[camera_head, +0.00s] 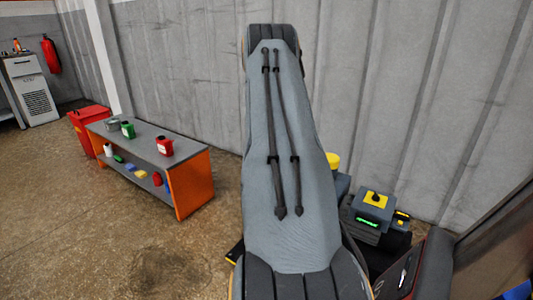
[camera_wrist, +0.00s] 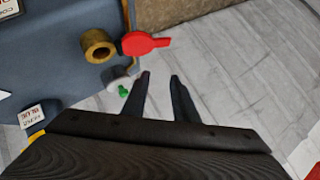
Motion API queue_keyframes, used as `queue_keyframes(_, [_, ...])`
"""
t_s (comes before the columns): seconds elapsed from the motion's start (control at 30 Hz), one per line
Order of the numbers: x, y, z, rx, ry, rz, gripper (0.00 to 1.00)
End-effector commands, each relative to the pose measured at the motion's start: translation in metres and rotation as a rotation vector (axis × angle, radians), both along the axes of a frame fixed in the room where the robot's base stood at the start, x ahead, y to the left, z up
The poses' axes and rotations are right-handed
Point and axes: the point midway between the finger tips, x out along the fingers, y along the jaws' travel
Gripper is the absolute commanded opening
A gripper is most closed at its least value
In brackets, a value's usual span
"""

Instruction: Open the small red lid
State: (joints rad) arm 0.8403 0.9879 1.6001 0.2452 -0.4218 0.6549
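In the wrist view, a small red paddle-shaped part (camera_wrist: 145,42) sticks out to the right of a brass ring fitting (camera_wrist: 98,46) on a blue-grey housing (camera_wrist: 55,70). It may be the red lid, but I cannot tell for certain. My gripper (camera_wrist: 161,76) is open, with its two dark fingers apart and nothing between them. The fingertips are just below the red part in the picture and do not appear to touch it. The head view does not show my gripper, and my arm hides the middle of that view.
A pale round fitting (camera_wrist: 118,84) and a small green part (camera_wrist: 123,91) sit left of the fingers. In the head view, an orange-and-grey bench (camera_head: 190,187) holds a red container (camera_head: 165,146) and a green one (camera_head: 128,130). Open floor lies in front.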

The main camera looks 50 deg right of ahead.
Motion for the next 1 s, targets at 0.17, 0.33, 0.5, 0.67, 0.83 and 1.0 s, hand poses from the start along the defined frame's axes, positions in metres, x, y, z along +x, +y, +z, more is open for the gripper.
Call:
queue_keyframes(0.17, [-0.005, 0.008, 0.007, 0.001, 0.0, 0.001, 0.26])
queue_keyframes(0.33, [-0.017, 0.026, 0.024, 0.0, -0.001, 0.001, 0.26])
queue_keyframes(0.5, [-0.03, 0.043, 0.037, 0.0, 0.001, 0.001, 0.26])
queue_keyframes(0.67, [-0.035, 0.052, 0.043, 0.0, 0.001, 0.001, 0.26])
queue_keyframes(0.83, [-0.036, 0.053, 0.044, 0.0, -0.001, 0.001, 0.26])
queue_keyframes(1.0, [-0.036, 0.054, 0.045, 0.0, 0.0, 0.002, 0.18])
